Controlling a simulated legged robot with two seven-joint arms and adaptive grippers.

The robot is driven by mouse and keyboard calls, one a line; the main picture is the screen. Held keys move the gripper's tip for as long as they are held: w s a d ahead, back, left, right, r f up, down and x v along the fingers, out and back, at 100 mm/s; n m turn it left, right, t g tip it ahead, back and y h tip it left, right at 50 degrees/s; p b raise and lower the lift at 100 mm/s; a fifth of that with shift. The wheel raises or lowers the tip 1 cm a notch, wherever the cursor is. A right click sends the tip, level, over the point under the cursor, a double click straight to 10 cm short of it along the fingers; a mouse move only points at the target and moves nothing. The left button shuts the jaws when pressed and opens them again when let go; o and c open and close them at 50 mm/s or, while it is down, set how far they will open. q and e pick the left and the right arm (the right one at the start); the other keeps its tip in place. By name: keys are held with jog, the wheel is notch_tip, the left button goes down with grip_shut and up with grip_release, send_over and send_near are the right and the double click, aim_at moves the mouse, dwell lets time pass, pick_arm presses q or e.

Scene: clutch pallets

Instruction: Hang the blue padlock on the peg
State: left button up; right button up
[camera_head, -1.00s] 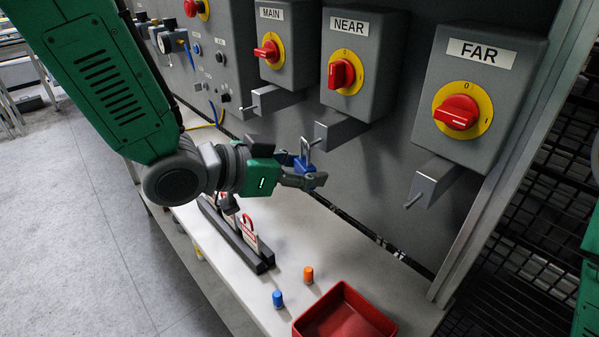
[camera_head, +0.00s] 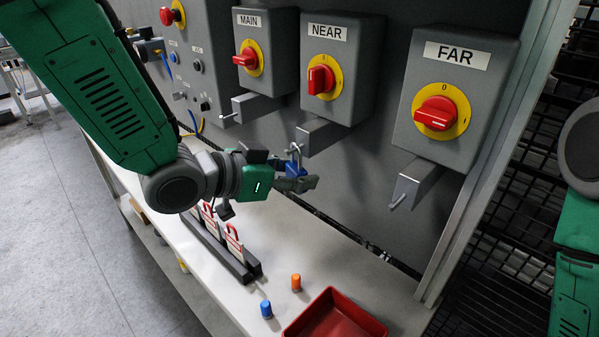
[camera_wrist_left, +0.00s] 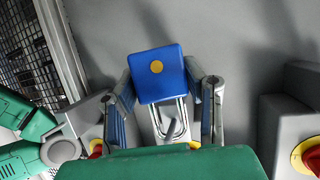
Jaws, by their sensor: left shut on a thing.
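The blue padlock (camera_head: 295,170) is held with its silver shackle up, right by the peg bracket (camera_head: 324,134) under the NEAR switch. My left gripper (camera_head: 298,182) is shut on the padlock's body. In the left wrist view the padlock (camera_wrist_left: 157,76) sits between the two fingers, and a grey peg end (camera_wrist_left: 171,129) shows within the shackle's outline. I cannot tell whether the shackle is around the peg or only in front of it. Similar brackets stand under the MAIN switch (camera_head: 258,107) and the FAR switch (camera_head: 418,184). My right gripper is out of view.
A black rack (camera_head: 240,268) with several red-and-white tags stands on the white bench. A blue cap (camera_head: 266,309), an orange cap (camera_head: 296,282) and a red tray (camera_head: 330,292) are at the front. The grey cabinet wall is close behind the gripper. My right arm shows at the right edge.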

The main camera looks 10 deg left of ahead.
pick_arm(q)
jog(key=shift+a, duration=0.25)
jog(key=o, duration=1.1)
jog(key=shift+o, duration=0.9)
jog(key=shift+d, duration=0.2)
